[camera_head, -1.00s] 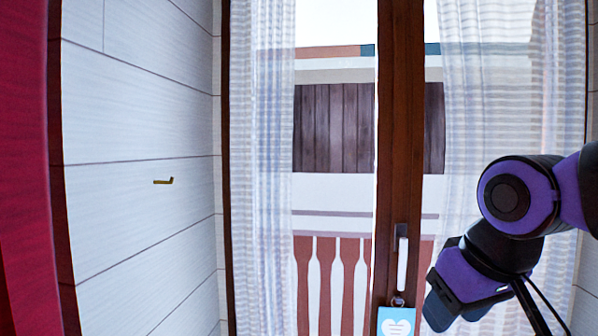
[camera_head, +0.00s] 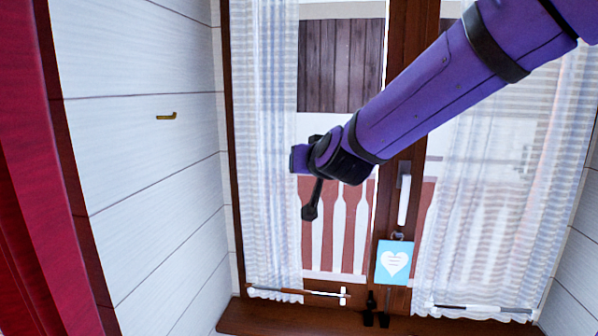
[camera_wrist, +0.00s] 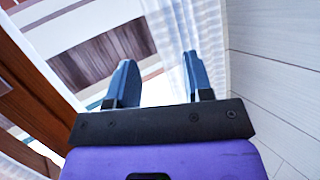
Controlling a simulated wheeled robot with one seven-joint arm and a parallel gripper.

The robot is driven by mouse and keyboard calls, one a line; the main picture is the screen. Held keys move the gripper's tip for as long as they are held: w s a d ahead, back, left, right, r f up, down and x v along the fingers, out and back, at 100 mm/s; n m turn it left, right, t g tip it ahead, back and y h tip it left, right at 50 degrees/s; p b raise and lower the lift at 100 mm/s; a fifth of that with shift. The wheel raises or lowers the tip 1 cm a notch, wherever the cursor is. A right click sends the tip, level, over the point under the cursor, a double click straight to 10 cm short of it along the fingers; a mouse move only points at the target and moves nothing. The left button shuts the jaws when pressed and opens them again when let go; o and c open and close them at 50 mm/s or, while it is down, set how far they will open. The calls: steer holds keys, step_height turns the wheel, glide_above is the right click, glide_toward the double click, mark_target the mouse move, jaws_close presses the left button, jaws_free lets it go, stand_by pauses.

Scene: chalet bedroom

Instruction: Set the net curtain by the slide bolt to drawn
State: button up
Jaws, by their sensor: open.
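A sheer net curtain (camera_head: 266,200) hangs gathered at the left side of the window. A second net curtain (camera_head: 490,200) hangs over the right pane, partly behind my arm. I cannot make out for sure which fitting is the slide bolt. My gripper (camera_wrist: 158,65) is open and empty in the wrist view. Its two blue fingers point toward the window, with the left curtain (camera_wrist: 190,25) beyond them. In the head view my arm's end is in front of the left pane, right of the left curtain. The fingertips are hard to make out there. I see no contact with the curtain.
Slim rods (camera_head: 300,291) cross the curtain bottoms above a wooden sill (camera_head: 290,320). Dark fittings (camera_head: 384,318) stand at the post's foot. A pale plank wall (camera_head: 140,170) closes the left side.

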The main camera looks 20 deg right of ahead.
steer(key=w+a+f+m+t+h, duration=0.2)
steer(key=w+f+m+h, duration=0.2)
steer(key=w+f+h, duration=0.4)
steer(key=d+r+x, duration=0.1)
steer(key=x, duration=0.9)
steer(key=shift+s+r+h, duration=0.2)
steer(key=shift+s+h, duration=0.1)
steer(key=shift+c, duration=0.2)
jaws_close()
steer(key=shift+s+d, duration=0.1)
